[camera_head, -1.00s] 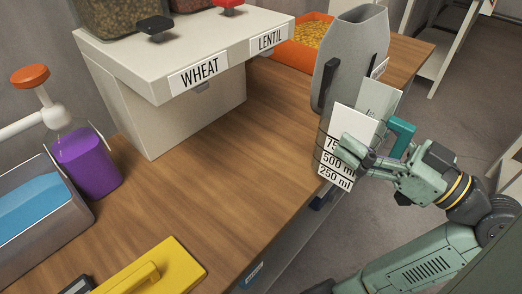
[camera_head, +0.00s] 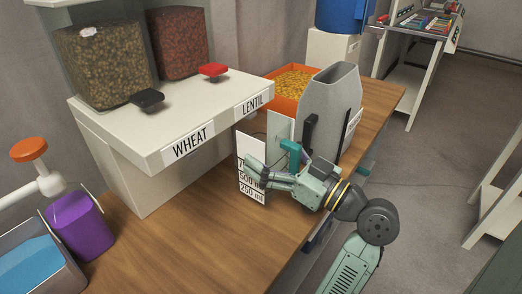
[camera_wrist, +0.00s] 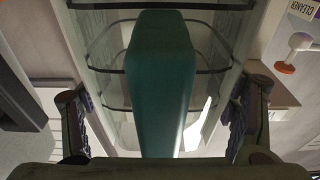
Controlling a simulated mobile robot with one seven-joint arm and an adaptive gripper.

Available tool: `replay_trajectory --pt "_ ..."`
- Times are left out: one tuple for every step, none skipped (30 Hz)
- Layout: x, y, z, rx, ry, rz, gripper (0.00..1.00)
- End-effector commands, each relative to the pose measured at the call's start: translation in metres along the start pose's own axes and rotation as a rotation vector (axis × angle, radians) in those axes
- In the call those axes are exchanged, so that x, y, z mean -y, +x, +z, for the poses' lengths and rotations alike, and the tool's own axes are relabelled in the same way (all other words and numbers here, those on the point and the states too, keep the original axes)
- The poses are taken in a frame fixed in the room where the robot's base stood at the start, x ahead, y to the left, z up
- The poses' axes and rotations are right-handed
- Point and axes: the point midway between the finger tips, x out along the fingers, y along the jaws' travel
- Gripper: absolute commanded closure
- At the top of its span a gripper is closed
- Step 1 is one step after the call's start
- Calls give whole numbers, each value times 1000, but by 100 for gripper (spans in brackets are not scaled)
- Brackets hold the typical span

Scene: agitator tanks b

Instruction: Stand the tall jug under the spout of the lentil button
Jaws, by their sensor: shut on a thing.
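The tall clear jug (camera_head: 251,187) has a white panel with ml marks and a teal handle (camera_head: 290,156). My gripper (camera_head: 257,172) is shut on the jug. In the wrist view, my gripper (camera_wrist: 160,108) has one finger each side of the jug, with the teal handle (camera_wrist: 160,80) between them. The jug looks upright beside the dispenser's front right end, just below the LENTIL label (camera_head: 253,105). The red lentil button (camera_head: 214,70) is on top of the dispenser. The lentil spout is hidden. I cannot tell whether the jug's base touches the counter.
A tall grey container (camera_head: 331,108) with a dark handle stands close behind my gripper. An orange tray (camera_head: 284,101) of yellow pieces is behind the jug. The wooden counter (camera_head: 195,235) in front is clear.

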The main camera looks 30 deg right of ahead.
Motion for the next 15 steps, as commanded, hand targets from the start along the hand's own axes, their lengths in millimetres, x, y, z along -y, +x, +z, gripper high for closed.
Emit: replay_trajectory --pt "1 11 -2 -1 4 -4 53" --pt "1 16 -1 0 3 -4 53" --pt "1 23 0 0 2 -4 53" --pt "1 25 2 -1 3 -3 53" --pt "0 22 8 0 7 1 53" --pt "0 21 12 0 4 1 53" --pt "0 20 14 0 4 1 53" --pt "0 20 16 0 3 1 53" --pt "0 20 17 -1 1 1 53" --pt "0 20 18 -1 0 1 53" --pt "0 20 18 -1 -1 0 53" --pt "0 20 18 -1 -1 0 53" --pt "0 20 18 -1 -1 0 53" --pt "0 20 18 -1 -1 0 53" --pt "0 20 18 -1 -1 0 53"
